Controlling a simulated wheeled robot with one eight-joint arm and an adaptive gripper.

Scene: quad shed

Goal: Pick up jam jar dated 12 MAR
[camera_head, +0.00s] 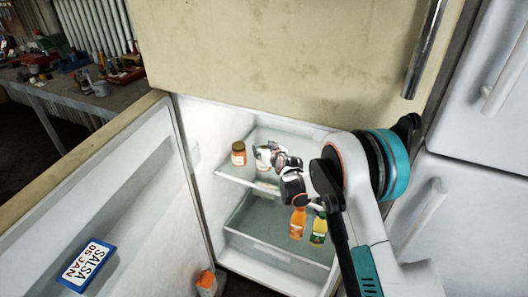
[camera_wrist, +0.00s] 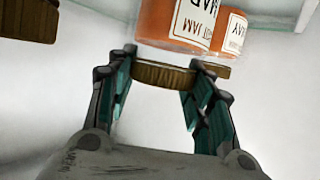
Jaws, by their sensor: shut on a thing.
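In the wrist view, my gripper (camera_wrist: 163,62) is shut on the brown lid of an orange jam jar (camera_wrist: 172,22), with one finger on each side of the lid. The jar's white label appears upside down and cut off by the frame; "MAR" and "JAM" can be read, but the day number cannot. A second orange jar (camera_wrist: 235,32), labelled "MAY", stands close beside it at right, partly hidden.
Another brown-lidded jar (camera_head: 238,153) stands left of my gripper on the upper glass shelf (camera_head: 238,181). The open door (camera_head: 130,190) bears a "SALSA 05 JAN" card (camera_head: 86,264).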

